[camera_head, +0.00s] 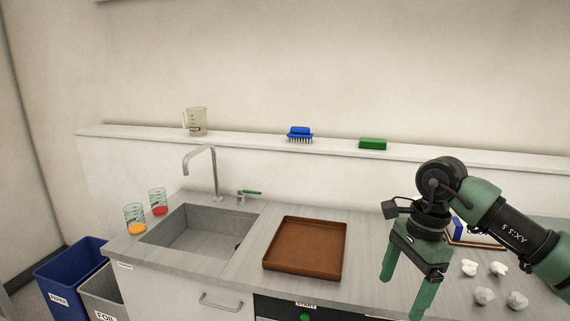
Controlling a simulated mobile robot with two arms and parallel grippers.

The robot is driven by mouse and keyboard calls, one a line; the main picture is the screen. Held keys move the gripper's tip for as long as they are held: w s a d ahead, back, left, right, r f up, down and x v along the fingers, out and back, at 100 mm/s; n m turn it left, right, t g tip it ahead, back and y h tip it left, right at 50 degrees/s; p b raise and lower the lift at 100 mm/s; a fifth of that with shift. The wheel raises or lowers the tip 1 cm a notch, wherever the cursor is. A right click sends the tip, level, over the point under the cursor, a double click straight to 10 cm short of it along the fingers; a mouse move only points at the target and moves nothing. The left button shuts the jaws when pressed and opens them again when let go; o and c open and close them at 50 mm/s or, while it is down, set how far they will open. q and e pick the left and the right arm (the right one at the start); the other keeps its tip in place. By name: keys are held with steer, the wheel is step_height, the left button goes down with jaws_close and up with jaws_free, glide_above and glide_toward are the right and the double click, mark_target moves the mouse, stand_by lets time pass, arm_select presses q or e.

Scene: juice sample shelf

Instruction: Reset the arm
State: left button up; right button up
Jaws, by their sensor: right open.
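My right gripper (405,289) reaches in from the right and points down in front of the counter, to the right of the brown tray (306,270). Its two green fingers are spread apart with nothing between them. The brown tray is empty and lies on the counter. My left gripper does not show.
A sink (203,236) with a tap is left of the tray. A jug (196,121), blue brush (300,134) and green sponge (373,144) stand on the back shelf. Several crumpled white pieces (484,296) lie at the right. A blue paper bin (66,276) stands at far left.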

steer(key=w+a+f+m+t+y, duration=0.1)
steer(key=w+a+f+m+y, duration=0.2)
steer(key=a+f+m+y, duration=0.5)
steer(key=w+a+f+m+t+y, duration=0.1)
steer(key=w+a+f+m+y, duration=0.2)
steer(key=a+m+y, duration=0.5)
steer(key=d+f+m+t+h, duration=0.4)
steer(key=f+m+t+h, duration=0.15)
steer(key=f+m, duration=0.6)
steer(key=d+f+m+t+h, duration=0.5)
steer(key=f+m, duration=0.4)
steer(key=f, duration=0.6)
steer(key=s+d+f+m+g+h, duration=0.25)
steer(key=s+f+m, duration=0.25)
steer(key=s+f, duration=0.55)
steer(key=s+d+f+m+g+h, duration=0.1)
steer(key=s+d+f+m+h, duration=0.25)
steer(key=s+f+m, duration=0.45)
steer(key=s+f+m+g, duration=0.1)
steer(key=s+f, duration=0.3)
steer(key=s, duration=0.7)
steer(key=s+d+f+m+g+h, duration=0.1)
steer(key=s+f+g, duration=0.3)
steer(key=s, duration=0.7)
steer(key=s+d+f+m+g, duration=0.1)
steer(key=s+f, duration=0.4)
steer(key=s, duration=0.6)
steer(key=shift+f+m+g, duration=0.35)
steer(key=shift+m+g, duration=0.45)
steer(key=shift+m, duration=0.05)
